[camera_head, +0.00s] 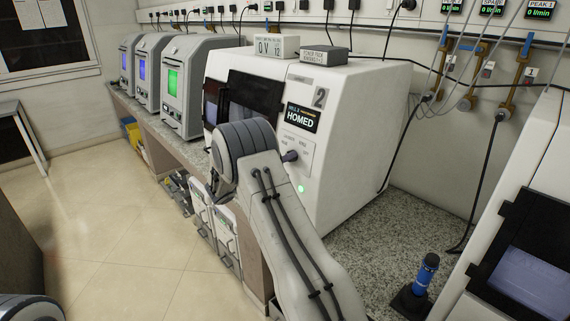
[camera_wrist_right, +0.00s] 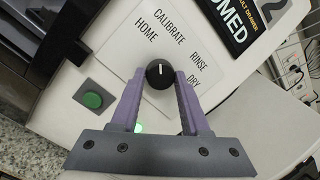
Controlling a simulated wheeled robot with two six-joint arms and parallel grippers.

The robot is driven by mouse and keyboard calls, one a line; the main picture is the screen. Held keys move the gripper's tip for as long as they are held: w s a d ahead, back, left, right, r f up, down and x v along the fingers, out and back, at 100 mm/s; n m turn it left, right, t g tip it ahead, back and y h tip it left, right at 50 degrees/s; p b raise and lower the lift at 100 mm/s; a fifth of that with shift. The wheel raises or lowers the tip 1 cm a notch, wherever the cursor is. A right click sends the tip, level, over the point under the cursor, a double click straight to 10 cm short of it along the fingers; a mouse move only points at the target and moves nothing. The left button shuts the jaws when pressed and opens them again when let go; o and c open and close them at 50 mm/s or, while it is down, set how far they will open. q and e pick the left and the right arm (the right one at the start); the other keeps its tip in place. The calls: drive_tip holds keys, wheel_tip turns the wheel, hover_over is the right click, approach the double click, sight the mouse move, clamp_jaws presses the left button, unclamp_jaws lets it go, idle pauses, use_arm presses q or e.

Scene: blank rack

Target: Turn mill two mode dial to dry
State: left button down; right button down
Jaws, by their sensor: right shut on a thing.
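Mill two (camera_head: 340,115) is a large white machine marked 2, with a display reading HOMED. Its mode dial (camera_wrist_right: 159,74) is a round black knob with a white mark, beside a label panel reading HOME, CALIBRATE, RINSE and DRY. The mark points up in the right wrist view, towards the HOME and CALIBRATE side, not at DRY. My right gripper (camera_wrist_right: 159,90) is shut on the dial, with a purple finger on either side of it. In the head view, my right arm hides most of this gripper. My left gripper is out of view.
A green button (camera_wrist_right: 92,101) sits left of the dial in the wrist view. Two small boxes (camera_head: 277,46) rest on top of mill two. A blue cylinder on a black base (camera_head: 427,272) stands on the speckled counter. Several smaller machines (camera_head: 183,92) line the counter farther back.

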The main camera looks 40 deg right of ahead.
drive_tip(key=shift+w+r+m+g+y+b, duration=0.1)
drive_tip(key=shift+m+g+y+b, duration=0.35)
drive_tip(key=shift+m+b, duration=2.85)
drive_tip(key=shift+w+m+g+y+b, duration=0.15)
drive_tip(key=shift+m+g+b, duration=0.45)
drive_tip(key=shift+m+b, duration=2.7)
drive_tip(key=shift+s+r+m+g+y+b, duration=0.1)
drive_tip(key=shift+m+g+y+b, duration=0.85)
drive_tip(key=shift+m, duration=4.25)
drive_tip(key=shift+t+h+b, duration=0.4)
drive_tip(key=shift+h+b, duration=0.05)
drive_tip(key=shift+c, duration=2)
unclamp_jaws()
drive_tip(key=s+v, duration=0.1)
drive_tip(key=v, duration=0.9)
drive_tip(key=shift+w+a, duration=0.25)
drive_tip(key=shift+w, duration=0.25)
